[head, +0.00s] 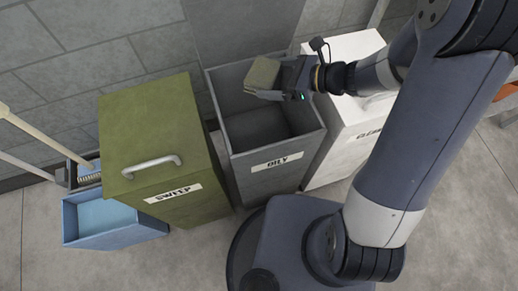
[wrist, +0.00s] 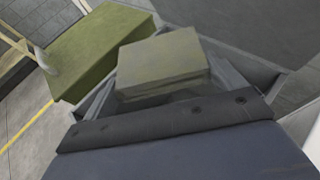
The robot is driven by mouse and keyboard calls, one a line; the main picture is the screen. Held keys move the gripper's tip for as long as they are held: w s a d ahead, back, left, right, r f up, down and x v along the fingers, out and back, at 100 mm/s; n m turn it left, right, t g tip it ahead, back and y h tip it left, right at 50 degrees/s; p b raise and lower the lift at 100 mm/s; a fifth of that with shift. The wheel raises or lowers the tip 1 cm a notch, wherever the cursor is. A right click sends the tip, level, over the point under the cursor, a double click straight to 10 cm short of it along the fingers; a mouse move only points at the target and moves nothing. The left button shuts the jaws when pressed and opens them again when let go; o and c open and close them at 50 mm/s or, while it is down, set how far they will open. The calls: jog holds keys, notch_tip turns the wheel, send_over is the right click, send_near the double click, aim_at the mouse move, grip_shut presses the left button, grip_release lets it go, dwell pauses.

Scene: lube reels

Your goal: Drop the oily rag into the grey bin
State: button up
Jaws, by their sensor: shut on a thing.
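The oily rag is an olive-grey folded block (head: 263,75) held at the tip of my gripper (head: 278,86). The rag also shows large in the middle of the wrist view (wrist: 162,66), in front of the dark gripper body. The grey bin (head: 221,116) is open-topped, with a label reading OILY on its front. My gripper is shut on the rag above the bin's opening, toward its back right. In the wrist view the bin's rim (wrist: 232,78) shows behind and beside the rag. The finger tips are partly hidden by the rag.
A green closed bin (head: 150,115) labelled SWEEP stands left of the grey bin. A white bin (head: 338,118) with a partly hidden label stands right of it. A grey wall is behind.

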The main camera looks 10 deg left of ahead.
notch_tip(320, 180, down, 6)
jog(key=b, duration=0.4)
jog(key=shift+r+b, duration=0.1)
jog(key=shift+b, duration=0.2)
jog(key=o, duration=0.7)
jog(key=shift+d, duration=0.15)
jog(key=p+v, duration=0.1)
jog(key=v, duration=0.9)
jog(key=shift+d+p, duration=0.25)
jog(key=shift+p, duration=0.1)
jog(key=shift+a+r, duration=0.1)
